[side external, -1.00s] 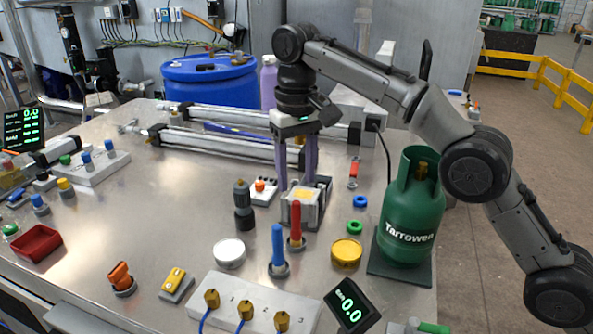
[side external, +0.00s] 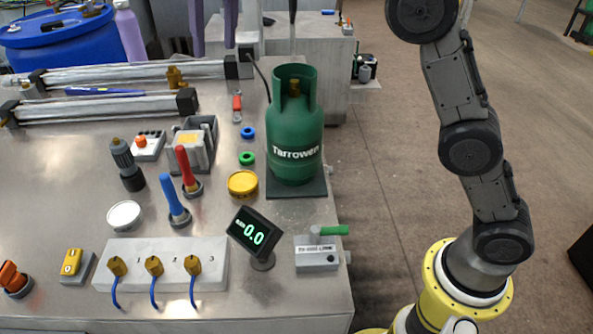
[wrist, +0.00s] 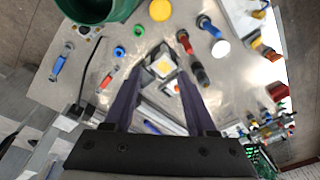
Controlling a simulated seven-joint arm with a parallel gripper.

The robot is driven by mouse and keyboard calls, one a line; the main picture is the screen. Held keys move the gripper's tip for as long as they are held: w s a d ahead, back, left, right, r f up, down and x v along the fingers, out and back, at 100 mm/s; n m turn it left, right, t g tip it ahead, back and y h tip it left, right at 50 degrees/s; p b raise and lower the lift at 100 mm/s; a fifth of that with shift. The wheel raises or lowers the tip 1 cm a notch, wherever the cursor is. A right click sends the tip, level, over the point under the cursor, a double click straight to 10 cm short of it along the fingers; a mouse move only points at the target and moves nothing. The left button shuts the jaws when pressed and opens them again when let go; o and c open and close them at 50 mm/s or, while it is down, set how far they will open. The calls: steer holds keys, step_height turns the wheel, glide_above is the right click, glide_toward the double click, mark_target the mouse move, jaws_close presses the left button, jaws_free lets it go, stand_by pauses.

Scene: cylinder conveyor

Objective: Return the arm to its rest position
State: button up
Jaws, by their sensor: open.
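My gripper (side external: 213,40) shows at the top edge of the side view, only its two purple fingers in frame, apart and with nothing between them. In the wrist view my gripper (wrist: 160,72) is also open and empty, with its fingers spread wide. It hangs well above the bench. Below it stands a small grey fixture with a yellow top (side external: 189,140), also seen between the fingertips in the wrist view (wrist: 161,67). My wrist and part of my forearm are cut off by the top of the side view.
A green gas cylinder (side external: 294,140) stands on a dark plate (side external: 297,189) at the bench's right. Red (side external: 186,168) and blue (side external: 172,195) handles stand near the fixture. A small display (side external: 254,236) reads 0.0. Open floor lies right of the bench.

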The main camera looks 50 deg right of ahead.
steer(key=s+d+r+m+t, duration=0.1)
steer(key=s+d+r, duration=0.1)
steer(key=s+d, duration=0.55)
steer(key=s+d+r+t, duration=0.15)
steer(key=s+d, duration=0.35)
steer(key=s, duration=0.5)
steer(key=s+d+f, duration=0.1)
steer(key=s+f, duration=0.5)
steer(key=f, duration=0.4)
steer(key=s+d+f+n+t, duration=0.1)
steer(key=s+d+f, duration=0.1)
steer(key=s+f, duration=0.4)
steer(key=shift+s+d+f+h, duration=0.3)
steer(key=shift+s+f, duration=0.1)
steer(key=shift+f, duration=1.5)
